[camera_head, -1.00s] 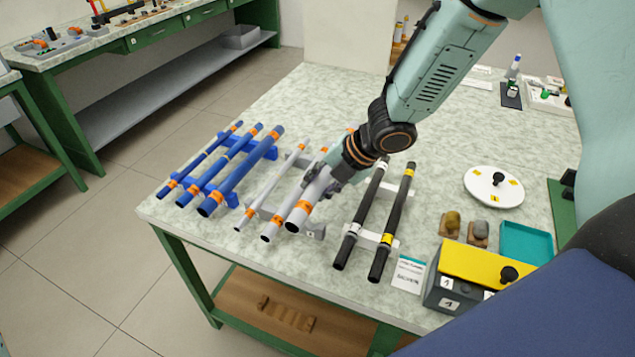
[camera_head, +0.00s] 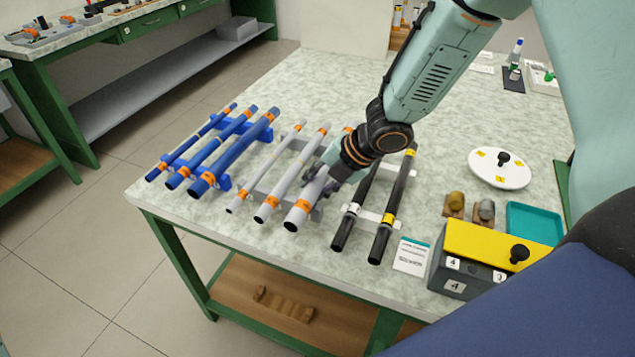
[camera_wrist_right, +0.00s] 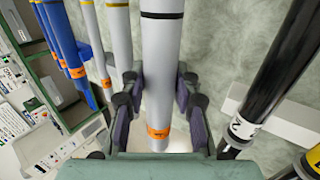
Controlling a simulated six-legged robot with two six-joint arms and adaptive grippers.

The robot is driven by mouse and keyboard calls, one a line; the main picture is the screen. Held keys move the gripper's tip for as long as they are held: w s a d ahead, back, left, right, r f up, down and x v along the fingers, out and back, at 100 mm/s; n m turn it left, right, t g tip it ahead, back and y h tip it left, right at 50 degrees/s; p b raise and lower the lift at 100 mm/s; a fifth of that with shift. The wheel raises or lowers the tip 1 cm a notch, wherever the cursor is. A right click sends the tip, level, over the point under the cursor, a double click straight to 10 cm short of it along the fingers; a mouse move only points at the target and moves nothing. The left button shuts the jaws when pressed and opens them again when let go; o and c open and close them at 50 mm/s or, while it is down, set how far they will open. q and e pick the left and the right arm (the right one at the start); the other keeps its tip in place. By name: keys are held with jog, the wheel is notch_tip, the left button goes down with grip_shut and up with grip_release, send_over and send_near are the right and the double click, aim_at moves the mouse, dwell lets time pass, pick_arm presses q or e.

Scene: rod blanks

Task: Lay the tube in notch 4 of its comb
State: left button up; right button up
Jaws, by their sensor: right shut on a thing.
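My right gripper (camera_head: 322,182) is shut on the thick light-grey tube (camera_head: 307,198) with orange bands. In the right wrist view, its pads (camera_wrist_right: 160,95) close on both sides of the tube (camera_wrist_right: 163,50). The tube points the same way as its two thinner grey neighbours, a medium tube (camera_head: 290,173) and a thin one (camera_head: 266,165). I cannot tell whether the tube touches a notch, and no notch number reads clearly. My left gripper is not in view.
Blue tubes (camera_head: 232,153) lie on a blue comb (camera_head: 222,183) to the left. Black tubes (camera_head: 354,207) lie close to the right on a white comb (camera_head: 375,215). A card (camera_head: 412,255) and a yellow-topped box (camera_head: 490,245) stand further right.

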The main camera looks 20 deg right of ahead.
jog(key=shift+w+d+f, duration=0.1)
jog(key=shift+w+f, duration=0.1)
jog(key=shift+s, duration=0.15)
jog(key=shift+f+b, duration=0.15)
jog(key=shift+b, duration=0.15)
jog(key=shift+f, duration=0.25)
jog(key=o, duration=0.8)
jog(key=shift+r, duration=0.1)
jog(key=shift+o, duration=0.6)
